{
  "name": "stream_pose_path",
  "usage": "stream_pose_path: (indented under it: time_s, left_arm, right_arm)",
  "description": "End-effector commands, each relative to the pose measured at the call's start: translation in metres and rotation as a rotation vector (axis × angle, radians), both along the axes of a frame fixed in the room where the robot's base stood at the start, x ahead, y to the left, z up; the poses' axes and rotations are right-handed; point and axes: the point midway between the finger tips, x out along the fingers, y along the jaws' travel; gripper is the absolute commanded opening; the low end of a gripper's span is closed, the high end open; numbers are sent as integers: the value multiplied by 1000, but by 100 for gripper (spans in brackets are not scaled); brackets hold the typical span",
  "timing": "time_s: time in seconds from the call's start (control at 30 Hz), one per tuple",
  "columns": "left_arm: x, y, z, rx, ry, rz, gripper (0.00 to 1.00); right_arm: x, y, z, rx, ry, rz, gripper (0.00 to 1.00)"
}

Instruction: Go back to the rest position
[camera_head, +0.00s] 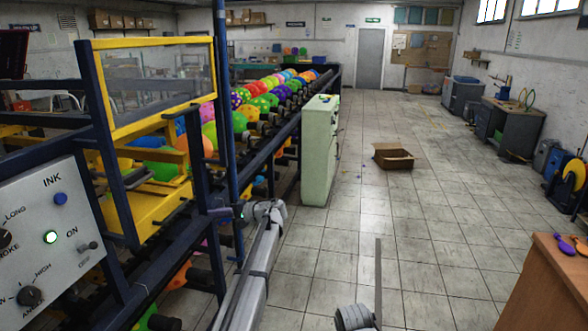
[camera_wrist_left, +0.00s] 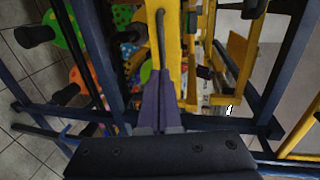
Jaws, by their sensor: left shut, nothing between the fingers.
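My left gripper (camera_head: 218,212) is at the front end of the balloon printing machine, beside its dark blue frame (camera_head: 228,110). My pale left arm reaches up to it from the bottom of the head view. In the left wrist view, the two fingers of the left gripper (camera_wrist_left: 159,74) lie together, shut and empty. They point toward the machine's yellow part (camera_wrist_left: 172,50) and a dark rod in front of it. I cannot tell whether they touch the rod. My right gripper is not in view.
The control panel (camera_head: 50,245) with a lit green button stands at the left. Several coloured balloons (camera_head: 240,120) line the machine. A pale green cabinet (camera_head: 320,150) stands beside it. An open cardboard box (camera_head: 393,157) lies on the tiled floor. A brown table (camera_head: 545,290) is at right. The middle floor is mostly clear.

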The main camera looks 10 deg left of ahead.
Motion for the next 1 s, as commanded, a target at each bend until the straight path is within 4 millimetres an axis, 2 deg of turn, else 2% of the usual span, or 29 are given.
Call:
stream_pose_path:
  time_s: [0.07, 0.17, 0.4, 0.6, 0.7, 0.83, 0.9, 1.0]
  left_arm:
    - [-16, -16, -10, -46, -1, -11, 0]
    - [-50, -51, -35, -165, 3, -31, 0]
    - [-160, -166, -108, -563, 56, -94, 0]
    - [-261, -257, -150, -876, 150, -138, 0]
    - [-307, -294, -162, -1009, 202, -156, 0]
    - [-352, -327, -170, -1134, 259, -169, 0]
    - [-368, -339, -172, -1181, 282, -174, 0]
    - [-382, -349, -173, -1219, 302, -178, 0]
  right_arm:
    - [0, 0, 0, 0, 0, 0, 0]
    - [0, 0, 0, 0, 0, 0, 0]
    - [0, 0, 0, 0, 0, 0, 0]
    - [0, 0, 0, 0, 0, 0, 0]
    - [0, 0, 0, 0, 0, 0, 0]
    - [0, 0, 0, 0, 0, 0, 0]
    - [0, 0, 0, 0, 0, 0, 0]
    - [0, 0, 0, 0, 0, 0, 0]
